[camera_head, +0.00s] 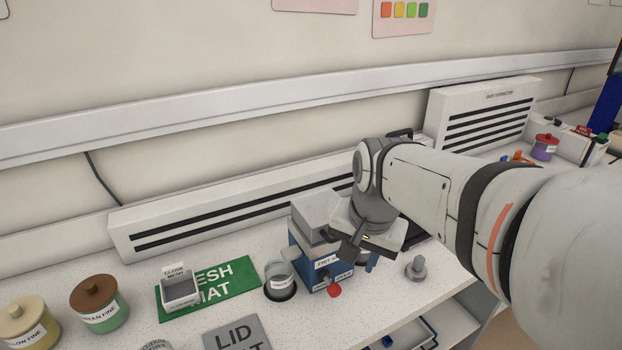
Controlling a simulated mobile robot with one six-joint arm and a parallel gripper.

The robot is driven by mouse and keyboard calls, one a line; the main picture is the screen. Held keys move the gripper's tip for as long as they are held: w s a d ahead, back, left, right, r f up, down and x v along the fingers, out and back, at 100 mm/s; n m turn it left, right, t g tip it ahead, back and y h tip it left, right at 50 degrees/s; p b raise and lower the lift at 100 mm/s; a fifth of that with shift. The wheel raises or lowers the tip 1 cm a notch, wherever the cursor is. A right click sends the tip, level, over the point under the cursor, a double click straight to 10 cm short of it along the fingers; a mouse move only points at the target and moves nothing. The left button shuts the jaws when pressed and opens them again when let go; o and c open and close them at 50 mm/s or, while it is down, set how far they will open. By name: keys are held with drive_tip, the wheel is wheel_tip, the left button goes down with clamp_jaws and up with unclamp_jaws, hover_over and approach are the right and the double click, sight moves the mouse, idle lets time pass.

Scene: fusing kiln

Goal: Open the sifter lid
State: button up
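The sifter (307,262) is a blue box on the white speckled worktop, with a partly hidden white label and a red knob (334,291) low on its front. Its grey lid (316,212) sits on top and looks closed. My gripper (360,254) is at the right side of the sifter, close to the lid and body. Its dark parts overlap the sifter's right side in this view. I cannot tell whether it touches, or how far apart the fingers are. The sifter's right side is hidden behind my gripper and arm.
A clear jar (280,278) stands just left of the sifter. A green mesh mat (232,277) bears a small white tray (180,291). A grey lid mat (237,336) lies in front. Lidded frit jars (98,303) stand left. A grey knobbed piece (415,269) stands right. A slotted extractor (488,118) is behind.

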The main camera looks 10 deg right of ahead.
sight(326, 219)
drive_tip(key=w+r+m+p, duration=0.2)
drive_tip(key=w+r+m, duration=0.5)
drive_tip(key=m, duration=0.1)
drive_tip(key=x, duration=0.7)
drive_tip(key=shift+s+d+f, duration=0.15)
drive_tip(key=shift+d+f, duration=0.05)
drive_tip(key=shift+f, duration=0.25)
drive_tip(key=shift+c, duration=0.3)
clamp_jaws()
